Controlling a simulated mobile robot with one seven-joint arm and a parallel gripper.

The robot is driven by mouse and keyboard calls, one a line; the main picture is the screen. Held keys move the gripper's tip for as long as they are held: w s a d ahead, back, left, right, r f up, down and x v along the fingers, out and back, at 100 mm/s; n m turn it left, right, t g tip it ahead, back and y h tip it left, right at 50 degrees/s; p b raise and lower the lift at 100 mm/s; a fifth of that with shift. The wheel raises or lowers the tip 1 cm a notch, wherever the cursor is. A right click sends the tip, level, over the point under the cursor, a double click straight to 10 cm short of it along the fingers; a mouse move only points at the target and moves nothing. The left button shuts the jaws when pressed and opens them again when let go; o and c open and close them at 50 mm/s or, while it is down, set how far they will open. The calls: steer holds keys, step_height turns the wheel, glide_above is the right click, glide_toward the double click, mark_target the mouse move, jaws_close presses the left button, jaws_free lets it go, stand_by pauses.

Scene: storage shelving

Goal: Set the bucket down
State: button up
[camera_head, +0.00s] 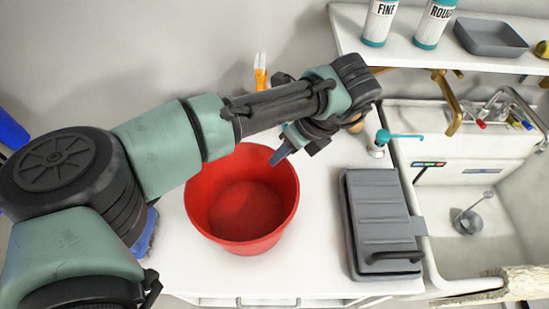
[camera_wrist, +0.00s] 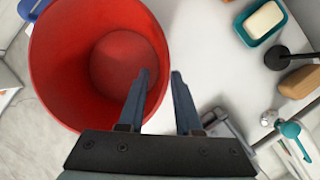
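The red bucket (camera_head: 243,205) stands upright on the white countertop (camera_head: 318,255), and it looks empty. In the wrist view the bucket (camera_wrist: 70,60) fills the upper left, with its open mouth facing the camera. My gripper (camera_head: 279,156) is at the back right part of the bucket's rim. In the wrist view my gripper (camera_wrist: 161,71) is open, with a clear gap between the fingers. The left finger overlaps the bucket's inside and the right finger is outside over the counter. The rim passes between them; I cannot tell whether either finger touches it.
A grey ridged case (camera_head: 380,222) lies right of the bucket, before the sink (camera_head: 470,190). A teal-topped faucet or dispenser (camera_head: 380,145) stands behind the case. A soap dish (camera_wrist: 262,22) and a brown block (camera_wrist: 299,82) are near. A shelf (camera_head: 400,50) overhangs the back right.

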steer(key=shift+v, duration=2.3)
